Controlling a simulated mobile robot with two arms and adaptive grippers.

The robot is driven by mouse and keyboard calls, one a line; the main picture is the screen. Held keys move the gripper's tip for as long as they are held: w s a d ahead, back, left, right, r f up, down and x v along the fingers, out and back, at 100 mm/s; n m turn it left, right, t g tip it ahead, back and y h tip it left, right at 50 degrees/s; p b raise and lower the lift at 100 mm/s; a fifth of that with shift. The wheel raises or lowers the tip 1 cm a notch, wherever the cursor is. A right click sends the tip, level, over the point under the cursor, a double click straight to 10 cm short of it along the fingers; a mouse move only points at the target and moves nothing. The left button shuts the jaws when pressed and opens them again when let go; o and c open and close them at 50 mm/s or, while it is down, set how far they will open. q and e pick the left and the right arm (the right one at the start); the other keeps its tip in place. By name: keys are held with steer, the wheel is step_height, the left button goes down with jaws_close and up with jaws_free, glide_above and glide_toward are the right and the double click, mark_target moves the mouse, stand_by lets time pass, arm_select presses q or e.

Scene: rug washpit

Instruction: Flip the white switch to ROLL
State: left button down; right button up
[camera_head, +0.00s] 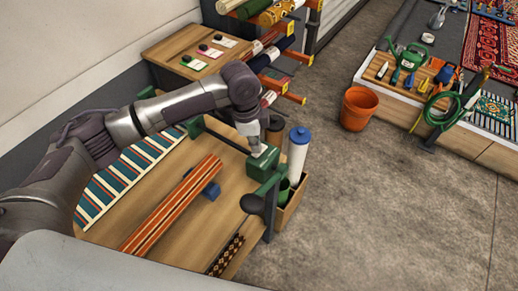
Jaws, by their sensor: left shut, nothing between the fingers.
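My left arm reaches in from the left across the wooden bench (190,238). My left gripper (256,152) is shut and empty, pointing down at the top of a small green box (263,170) at the bench's right end. The fingertips are at or just above the box top; I cannot tell whether they touch it. I cannot make out the white switch or its lettering; the gripper covers part of the box top. My right gripper is not in view.
An orange striped roll (172,205) lies on the bench. A white cylinder with a blue cap (298,155) stands right of the box. A dark knob (253,204) is in front. An orange bucket (357,108) stands on the open concrete floor.

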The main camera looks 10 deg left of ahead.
arm_select(q)
steer(key=shift+f, duration=0.75)
stand_by(0.3)
step_height(320, 180, up, 7)
steer(key=p, duration=0.7)
steer(key=shift+r+p, duration=0.1)
steer(key=shift+p, duration=0.25)
stand_by(0.3)
